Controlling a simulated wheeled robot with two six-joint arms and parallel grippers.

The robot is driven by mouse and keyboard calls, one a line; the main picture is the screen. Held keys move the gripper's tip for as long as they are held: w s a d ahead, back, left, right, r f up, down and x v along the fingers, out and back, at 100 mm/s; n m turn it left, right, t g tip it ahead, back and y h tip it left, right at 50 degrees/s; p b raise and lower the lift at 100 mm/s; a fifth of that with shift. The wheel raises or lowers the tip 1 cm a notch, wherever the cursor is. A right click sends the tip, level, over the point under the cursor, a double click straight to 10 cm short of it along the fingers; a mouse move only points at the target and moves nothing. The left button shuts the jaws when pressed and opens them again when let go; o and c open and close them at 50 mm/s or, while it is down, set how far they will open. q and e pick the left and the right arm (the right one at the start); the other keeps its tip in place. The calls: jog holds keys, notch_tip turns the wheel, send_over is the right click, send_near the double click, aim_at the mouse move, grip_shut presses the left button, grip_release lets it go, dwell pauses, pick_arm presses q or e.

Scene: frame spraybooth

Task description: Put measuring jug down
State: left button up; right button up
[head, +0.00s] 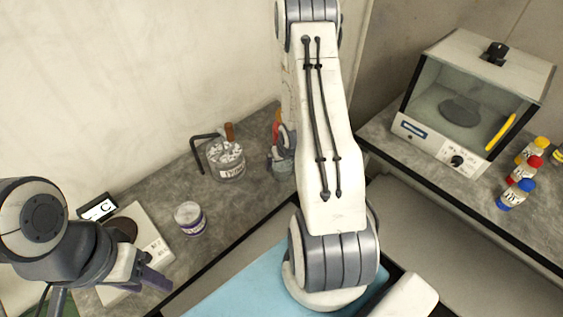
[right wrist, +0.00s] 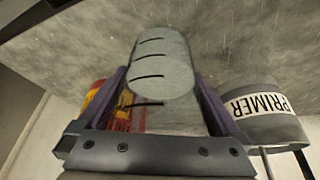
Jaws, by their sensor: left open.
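The measuring jug (right wrist: 165,75) is a clear grey cylinder with dark marks. In the right wrist view it sits between the two purple fingers of my right gripper (right wrist: 162,85), which appear shut on it. In the head view the jug (head: 281,166) shows low at the grey counter (head: 235,200), beside my right arm, which partly hides it. I cannot tell whether its base touches the counter. My left gripper (head: 150,274) is open and empty at the lower left, near a white scale (head: 150,240).
A jar labelled PRIMER (right wrist: 265,115) stands close to the right of the jug in the right wrist view. A glass-fronted oven (head: 470,100) and small bottles (head: 526,168) stand at right.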

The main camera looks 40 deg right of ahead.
jog(key=shift+r, duration=0.1)
jog(key=shift+r, duration=0.2)
jog(key=p+v, duration=0.1)
jog(key=v, duration=0.9)
jog(key=shift+s+r+p, duration=0.1)
jog(key=shift+r+p, duration=0.25)
jog(key=shift+r, duration=0.05)
jog(key=a+r+n+g, duration=0.1)
jog(key=a+r+n, duration=0.1)
jog(key=a+r, duration=0.5)
jog(key=a+r+n, duration=0.2)
jog(key=a+n, duration=0.1)
jog(key=a, duration=0.7)
jog(key=s+a+r+n+g+y, duration=0.1)
jog(key=s+a+r+n, duration=0.2)
jog(key=s+a, duration=0.5)
jog(key=s+a+r+n+g+y, duration=0.1)
jog(key=s+a+r, duration=0.3)
jog(key=s+a, duration=0.4)
jog(key=shift+s+r+n+g, duration=0.35)
jog(key=shift+s+n+g, duration=0.35)
jog(key=shift+s+n, duration=0.15)
